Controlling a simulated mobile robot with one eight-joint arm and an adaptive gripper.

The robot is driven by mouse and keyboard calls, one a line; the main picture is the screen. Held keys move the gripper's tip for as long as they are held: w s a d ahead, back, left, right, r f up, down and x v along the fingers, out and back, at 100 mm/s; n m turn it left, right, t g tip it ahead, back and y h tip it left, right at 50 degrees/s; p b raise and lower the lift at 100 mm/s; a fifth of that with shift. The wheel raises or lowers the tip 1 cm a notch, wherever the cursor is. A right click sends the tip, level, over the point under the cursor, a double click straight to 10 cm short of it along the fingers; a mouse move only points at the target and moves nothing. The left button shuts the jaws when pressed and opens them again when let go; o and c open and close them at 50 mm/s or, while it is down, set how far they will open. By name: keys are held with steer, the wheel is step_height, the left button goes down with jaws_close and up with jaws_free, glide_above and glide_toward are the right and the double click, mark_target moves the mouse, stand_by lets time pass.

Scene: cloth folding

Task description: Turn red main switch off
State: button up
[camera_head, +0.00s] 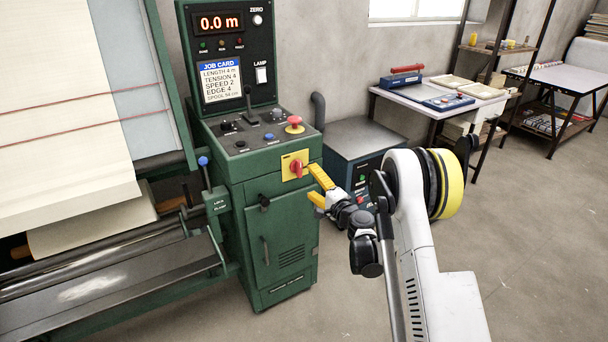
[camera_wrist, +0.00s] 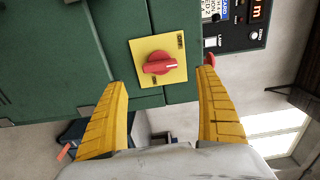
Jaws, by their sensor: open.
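The red main switch (camera_head: 296,169) is a rotary knob on a yellow plate (camera_head: 287,158) on the front of the green control cabinet. In the wrist view the red knob (camera_wrist: 159,65) sits on its yellow plate (camera_wrist: 143,47), ahead of and between my fingers. A white mark shows on the knob, toward the right of that picture. My gripper (camera_head: 319,188) is open, with yellow fingers just right of and slightly below the switch. In the wrist view my gripper's fingers (camera_wrist: 166,85) are spread apart with nothing between them, and they do not touch the knob.
A red mushroom button (camera_head: 294,121) stands on the cabinet's sloped panel above the switch, beside a black lever (camera_head: 248,98). A blue-grey unit (camera_head: 355,150) stands right of the cabinet. A cloth machine (camera_head: 90,240) is at left. Bare floor lies in front.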

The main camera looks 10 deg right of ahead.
steer(key=shift+v, duration=1.65)
